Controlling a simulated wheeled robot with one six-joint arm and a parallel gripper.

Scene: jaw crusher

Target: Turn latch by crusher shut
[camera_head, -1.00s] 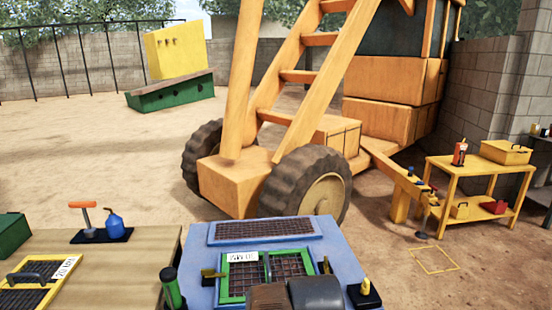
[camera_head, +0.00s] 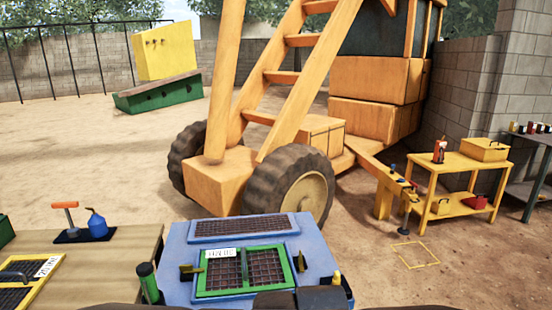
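The blue crusher top (camera_head: 178,250) stands at the bottom centre. A green-framed mesh panel (camera_head: 201,285) with a white label lies on it. A small dark yellow latch-like piece (camera_head: 192,269) sits at the panel's left edge, lying roughly level. Another small dark piece (camera_head: 302,262) stands up at its right edge. I cannot tell which is the task's latch or whether either is shut. Dark parts, probably of my arm, cover the front edge of the crusher at the bottom. My gripper's fingers do not show.
A wooden bench (camera_head: 115,265) with a blue bottle (camera_head: 97,224) adjoins on the left. A green-and-black handle (camera_head: 148,282) stands between bench and crusher. A yellow-tipped black piece (camera_head: 338,281) is at the crusher's right. A large orange wheeled machine (camera_head: 215,185) stands behind; a yellow cart (camera_head: 455,198) is right.

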